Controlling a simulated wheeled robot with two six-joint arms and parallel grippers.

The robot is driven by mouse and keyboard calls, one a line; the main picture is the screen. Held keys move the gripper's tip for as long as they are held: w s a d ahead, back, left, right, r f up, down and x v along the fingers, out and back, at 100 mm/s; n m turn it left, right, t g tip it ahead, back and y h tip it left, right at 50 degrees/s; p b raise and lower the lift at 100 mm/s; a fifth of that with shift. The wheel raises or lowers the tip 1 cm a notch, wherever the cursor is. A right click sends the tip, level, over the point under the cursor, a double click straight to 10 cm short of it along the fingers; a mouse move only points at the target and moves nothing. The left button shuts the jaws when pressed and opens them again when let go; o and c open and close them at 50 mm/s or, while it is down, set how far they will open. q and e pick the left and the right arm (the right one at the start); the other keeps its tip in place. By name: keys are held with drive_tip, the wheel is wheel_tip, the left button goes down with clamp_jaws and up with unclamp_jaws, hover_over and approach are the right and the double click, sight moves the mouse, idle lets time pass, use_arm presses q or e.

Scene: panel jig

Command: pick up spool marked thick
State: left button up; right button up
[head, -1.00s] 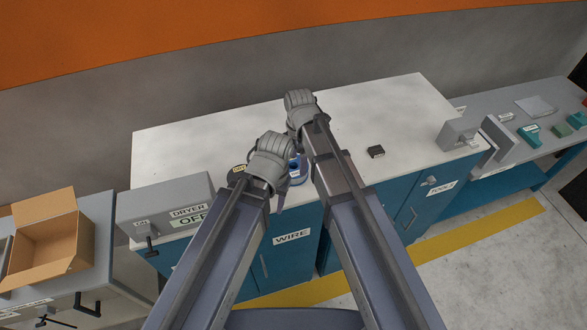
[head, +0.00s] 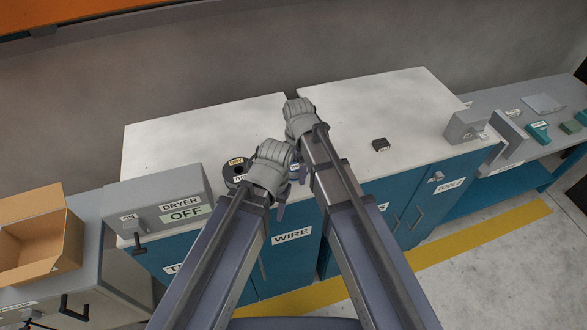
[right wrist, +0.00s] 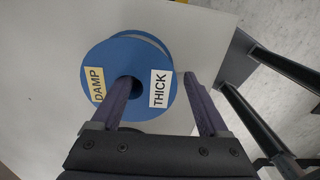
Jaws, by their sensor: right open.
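The blue spool (right wrist: 125,55) fills the middle of the right wrist view, with its flat face and dark centre hole towards the camera. It bears a white THICK label (right wrist: 160,88) and a yellow DAMP label (right wrist: 95,84). My right gripper (right wrist: 157,76) is open over it. One finger appears at the centre hole, the other just beyond the rim on the THICK side; I cannot tell how deep they reach. In the head view my right gripper (head: 292,190) is partly hidden by my arms, which also cover most of the blue spool.
A black spool (head: 236,172) with a DRY label stands close by on the left. A small dark block (head: 381,145) lies on the white worktop (head: 340,95). The grey dryer box (head: 158,202) is at the left, the open carton (head: 42,235) beyond it.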

drive_tip(key=shift+c, duration=0.2)
clamp_jaws()
idle(0.5)
idle(0.3)
